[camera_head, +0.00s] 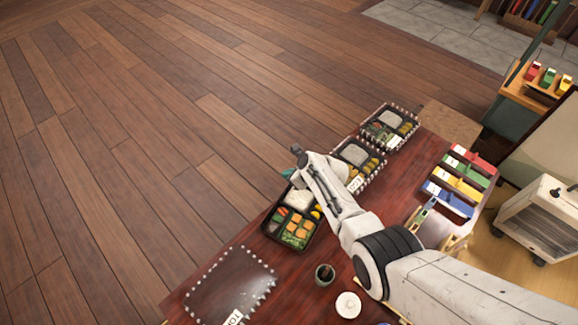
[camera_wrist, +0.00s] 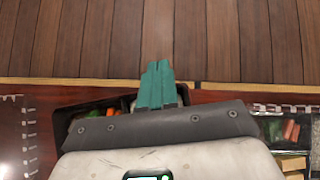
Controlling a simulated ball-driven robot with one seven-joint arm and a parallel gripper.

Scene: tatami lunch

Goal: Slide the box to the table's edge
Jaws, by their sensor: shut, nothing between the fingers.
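An open black lunch box (camera_head: 276,229) with orange, green, red and white food lies by the table's far-left long edge, under my gripper. In the wrist view the box (camera_wrist: 66,116) lies mostly behind my gripper's body, close to the wood-trimmed table edge (camera_wrist: 225,87). My gripper (camera_head: 287,173) has teal fingers pressed together, with nothing between them. In the wrist view the fingertips (camera_wrist: 158,66) appear over the edge line, with floor behind them. Whether they touch the box is hidden.
Two more filled boxes with white-dotted borders, one nearer (camera_head: 373,173) and one farther (camera_head: 404,113), line the same edge. A dark cup (camera_head: 324,274), a white round item (camera_head: 348,305) and colored cartons (camera_head: 458,183) stand nearby.

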